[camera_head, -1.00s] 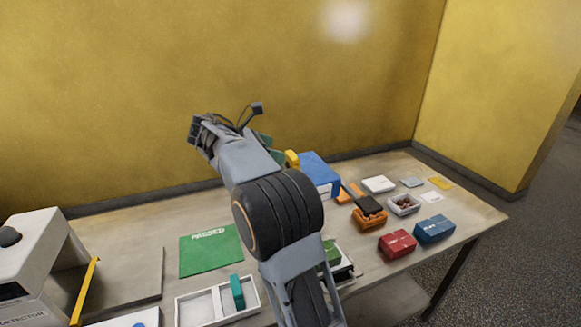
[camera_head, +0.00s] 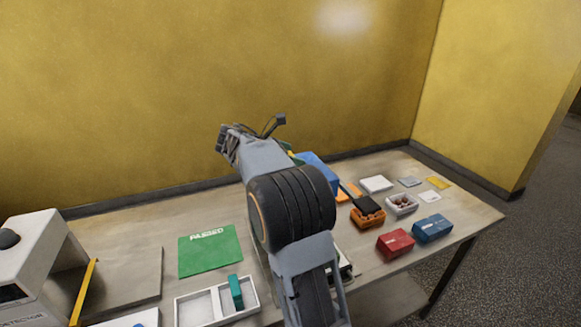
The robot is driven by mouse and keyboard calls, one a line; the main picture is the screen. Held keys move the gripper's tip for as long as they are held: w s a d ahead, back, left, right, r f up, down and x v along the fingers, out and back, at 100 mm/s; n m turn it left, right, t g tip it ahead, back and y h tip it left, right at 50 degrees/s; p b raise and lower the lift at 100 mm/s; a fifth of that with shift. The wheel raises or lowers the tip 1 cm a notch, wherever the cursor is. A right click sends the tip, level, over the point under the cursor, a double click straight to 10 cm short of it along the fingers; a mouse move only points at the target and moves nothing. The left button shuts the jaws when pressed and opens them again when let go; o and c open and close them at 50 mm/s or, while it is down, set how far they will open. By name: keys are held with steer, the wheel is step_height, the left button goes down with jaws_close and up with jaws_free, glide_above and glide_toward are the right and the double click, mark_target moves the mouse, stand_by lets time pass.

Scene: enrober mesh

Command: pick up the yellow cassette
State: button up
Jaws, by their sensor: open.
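My arm rises in front of the table and its dark end, with my gripper (camera_head: 226,141), is at upper left against the yellow wall. My gripper is open, with nothing seen in it; its fingertips are hard to make out. Only a small yellow and green patch (camera_head: 289,149) shows just behind my forearm, left of the blue box (camera_head: 318,168). I cannot tell whether this is the yellow cassette; most of that spot is hidden by my arm. A flat yellow piece (camera_head: 438,182) lies at the table's far right, apart from my gripper.
A green mat (camera_head: 210,251) and a white divided tray (camera_head: 201,308) lie left of my arm. A white detector machine (camera_head: 30,250) stands far left. Red (camera_head: 395,243) and blue (camera_head: 432,228) boxes and an orange tray (camera_head: 368,218) stand right. The wall is close behind the table.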

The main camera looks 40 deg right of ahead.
steer(key=c, duration=1)
steer(key=shift+c, duration=0.2)
steer(key=shift+r, duration=0.15)
